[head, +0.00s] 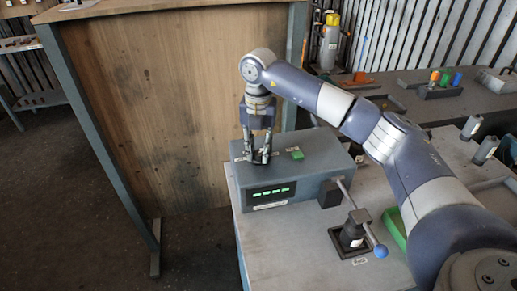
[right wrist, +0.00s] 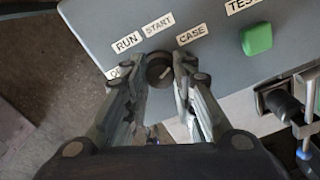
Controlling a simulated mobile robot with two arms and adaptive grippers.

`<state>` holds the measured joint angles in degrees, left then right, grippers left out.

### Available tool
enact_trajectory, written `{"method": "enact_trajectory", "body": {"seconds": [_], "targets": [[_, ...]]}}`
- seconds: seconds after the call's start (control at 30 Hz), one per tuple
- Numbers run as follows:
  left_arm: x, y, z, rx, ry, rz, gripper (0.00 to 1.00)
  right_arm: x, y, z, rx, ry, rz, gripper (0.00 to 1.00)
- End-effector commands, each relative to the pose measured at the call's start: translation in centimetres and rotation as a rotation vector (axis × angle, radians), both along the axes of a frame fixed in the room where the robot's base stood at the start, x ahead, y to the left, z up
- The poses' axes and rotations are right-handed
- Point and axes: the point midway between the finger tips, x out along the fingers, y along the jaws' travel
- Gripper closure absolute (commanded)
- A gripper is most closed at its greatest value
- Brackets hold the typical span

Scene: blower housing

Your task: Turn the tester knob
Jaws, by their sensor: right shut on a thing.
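The tester (head: 300,175) is a grey box with a lit green display (head: 271,192) on its front. It stands on the bench at the centre of the head view. Its round dark knob (right wrist: 159,70) shows in the right wrist view between my right fingertips, with labels RUN, START and CASE around it and another label partly hidden. My right gripper (head: 258,157) points down onto the tester's top and is shut on the knob; it also shows in the right wrist view (right wrist: 160,75). A green button (right wrist: 257,38) sits right of the knob. My left gripper is not in view.
A lever with a blue ball end (head: 380,251) stands on a black base in front of the tester's right side. A wooden panel (head: 175,100) rises behind and left. Grey cylinders (head: 471,127) stand at the right, and a rack with coloured pieces (head: 440,88) lies behind.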

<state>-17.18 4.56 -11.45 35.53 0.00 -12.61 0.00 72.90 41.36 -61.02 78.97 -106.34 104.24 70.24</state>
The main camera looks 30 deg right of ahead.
Motion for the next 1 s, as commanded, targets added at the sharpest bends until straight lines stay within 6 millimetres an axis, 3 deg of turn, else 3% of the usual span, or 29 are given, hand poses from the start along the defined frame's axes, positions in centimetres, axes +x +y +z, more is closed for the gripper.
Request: {"method": "enact_trajectory", "body": {"seconds": [0.07,0.1,0.2,0.5,0.63,1.0], "targets": [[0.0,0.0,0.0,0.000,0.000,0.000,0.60,0.2,-0.1,0.2,0.000,-0.006,-0.003,1.00],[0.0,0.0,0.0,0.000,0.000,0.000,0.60,0.2,-0.1,0.2,0.000,-0.006,-0.002,0.71],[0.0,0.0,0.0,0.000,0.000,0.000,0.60,0.1,-0.1,0.2,0.000,-0.005,-0.002,0.54],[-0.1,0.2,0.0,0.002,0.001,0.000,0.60,0.0,0.0,0.1,0.000,-0.001,0.000,0.54],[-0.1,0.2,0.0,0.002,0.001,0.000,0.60,0.1,0.0,1.0,0.000,-0.003,0.000,0.54],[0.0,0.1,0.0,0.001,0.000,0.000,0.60,0.1,0.0,8.6,0.001,-0.007,0.000,0.54]]}}
